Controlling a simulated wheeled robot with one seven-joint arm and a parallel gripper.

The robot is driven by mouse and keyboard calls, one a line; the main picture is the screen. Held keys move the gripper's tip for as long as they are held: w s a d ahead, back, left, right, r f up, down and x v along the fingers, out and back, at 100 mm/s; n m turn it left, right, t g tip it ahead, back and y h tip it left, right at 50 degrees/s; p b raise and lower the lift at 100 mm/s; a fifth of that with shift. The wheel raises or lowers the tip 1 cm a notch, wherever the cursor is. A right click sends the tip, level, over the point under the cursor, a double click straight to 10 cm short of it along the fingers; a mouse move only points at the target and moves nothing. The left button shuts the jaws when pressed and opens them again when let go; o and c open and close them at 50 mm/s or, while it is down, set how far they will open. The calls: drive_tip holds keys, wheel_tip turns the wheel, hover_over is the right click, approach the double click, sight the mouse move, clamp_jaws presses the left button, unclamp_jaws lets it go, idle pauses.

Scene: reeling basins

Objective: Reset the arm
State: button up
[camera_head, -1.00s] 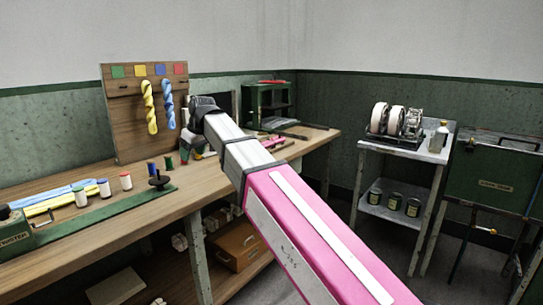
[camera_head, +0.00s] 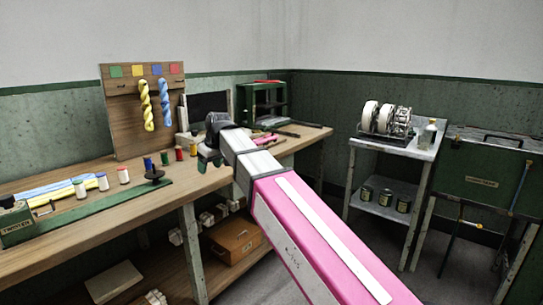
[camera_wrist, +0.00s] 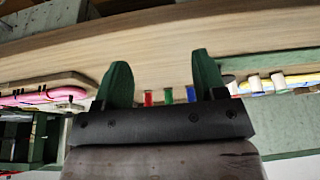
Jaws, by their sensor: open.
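My gripper (camera_wrist: 162,72) is open in the wrist view, with its two dark green fingers spread and nothing between them. In the head view my gripper (camera_head: 209,157) is partly hidden by my own wrist. It is over the front part of the wooden workbench (camera_head: 110,222), to the right of several small thread spools. In the wrist view the bench top (camera_wrist: 155,40) lies beyond the fingers. A red spool (camera_wrist: 148,99), a green spool (camera_wrist: 169,96) and a blue spool (camera_wrist: 191,94) show between the fingers, behind the gripper body's edge.
A yellow hank (camera_head: 148,106) and a blue hank (camera_head: 164,103) hang on an upright board (camera_head: 122,115). White-bodied spools and a green reeling fixture (camera_head: 110,202) are at left. A metal cart (camera_head: 398,150) with reels and a green cabinet (camera_head: 487,180) stand at right. Open floor lies between.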

drive_tip(key=w+d+f+m+h, duration=0.1)
drive_tip(key=d+f+m, duration=0.2)
drive_tip(key=d+f, duration=1)
drive_tip(key=s+d+f+m+g+h, duration=0.1)
drive_tip(key=s+d+f+m, duration=0.2)
drive_tip(key=s+d+f, duration=0.3)
drive_tip(key=s+d+f+m+g+h, duration=0.1)
drive_tip(key=s+d+f+m, duration=0.3)
drive_tip(key=d+f, duration=1.3)
drive_tip(key=s+d, duration=0.2)
drive_tip(key=d, duration=0.3)
drive_tip(key=shift+s+f, duration=0.2)
